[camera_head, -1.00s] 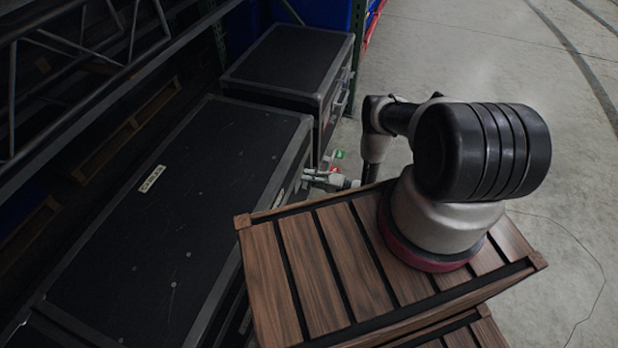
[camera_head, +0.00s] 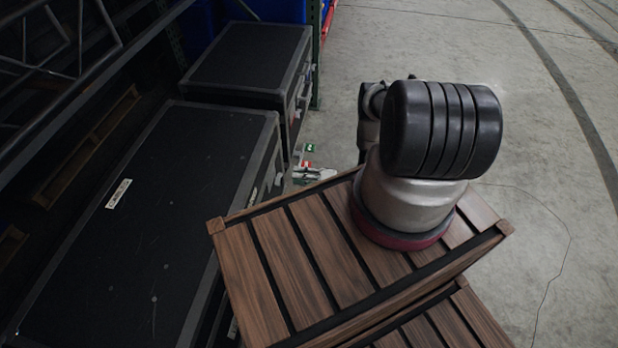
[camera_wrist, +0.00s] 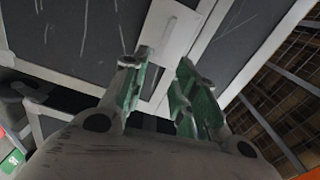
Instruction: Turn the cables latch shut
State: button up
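My gripper (camera_wrist: 158,75) is open in the wrist view, with green-padded fingers apart and nothing clearly held between them. The near black case (camera_head: 150,190) has metal edges and a white lid label. In the wrist view, a dark panel (camera_wrist: 75,35) with metal edging and a pale plate (camera_wrist: 170,32) lie beyond the fingertips. I cannot make out the cables latch or its position. I cannot tell whether the fingers touch anything.
A second black case (camera_head: 245,60) stands behind the near one. A dark metal rack (camera_head: 75,100) lines the left side, with a wooden pallet (camera_head: 90,150) under it. The concrete floor (camera_head: 480,50) at the right is clear, apart from a thin line.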

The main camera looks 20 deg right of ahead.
jog(key=shift+v, duration=2.2)
